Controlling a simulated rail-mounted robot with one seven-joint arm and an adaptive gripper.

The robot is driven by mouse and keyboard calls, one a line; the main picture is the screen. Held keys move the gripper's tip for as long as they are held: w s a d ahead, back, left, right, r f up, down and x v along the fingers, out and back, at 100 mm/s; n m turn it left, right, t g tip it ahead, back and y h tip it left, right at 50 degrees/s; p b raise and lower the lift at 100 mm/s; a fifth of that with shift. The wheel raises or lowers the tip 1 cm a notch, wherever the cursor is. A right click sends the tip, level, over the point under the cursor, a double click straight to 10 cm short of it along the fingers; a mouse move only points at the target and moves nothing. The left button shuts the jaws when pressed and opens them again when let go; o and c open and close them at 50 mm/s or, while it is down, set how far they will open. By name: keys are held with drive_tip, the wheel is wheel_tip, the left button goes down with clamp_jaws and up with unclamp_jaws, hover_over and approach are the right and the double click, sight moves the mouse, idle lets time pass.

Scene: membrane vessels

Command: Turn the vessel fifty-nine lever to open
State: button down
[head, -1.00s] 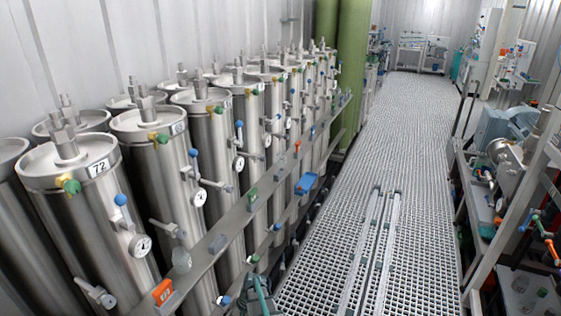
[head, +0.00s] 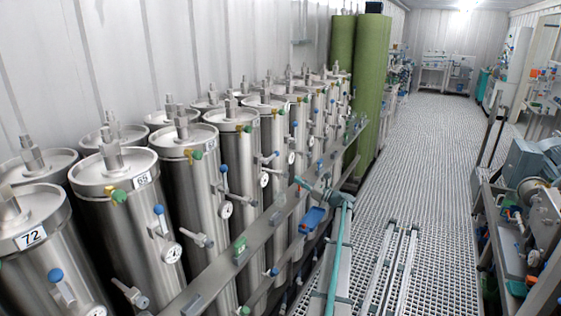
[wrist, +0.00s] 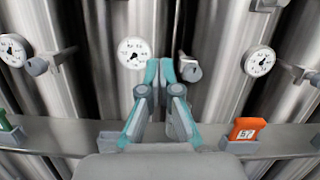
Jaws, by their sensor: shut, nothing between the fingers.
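The vessels are a row of tall steel cylinders with gauges and lever valves on their fronts. In the head view I can read 72 (head: 30,238) and 69 (head: 143,180); I cannot make out a label for vessel fifty-nine, so I cannot tell which lever is its own. In the wrist view my gripper (wrist: 166,68), with teal and grey fingers, is shut and empty. It points at the vessel fronts, its tips between a round gauge (wrist: 134,53) and a grey valve end (wrist: 190,70). I cannot tell whether it touches either.
A metal rail (wrist: 60,135) crosses in front of the vessels, bearing an orange numbered tag (wrist: 245,128) and a green one (wrist: 6,120). The grating aisle (head: 425,200) is open on the right. Racked equipment (head: 540,190) lines its far side. Green columns (head: 369,90) stand beyond the vessels.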

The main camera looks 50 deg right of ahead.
sight(272, 157)
drive_tip(key=w+a+r+m+p, duration=0.1)
drive_tip(key=w+a+r+p, duration=0.1)
drive_tip(key=w+r+p, duration=0.4)
drive_tip(key=x, duration=0.3)
drive_tip(key=shift+w+r, duration=0.2)
drive_tip(key=shift+r, duration=0.05)
drive_tip(key=shift+a, duration=0.1)
idle(0.4)
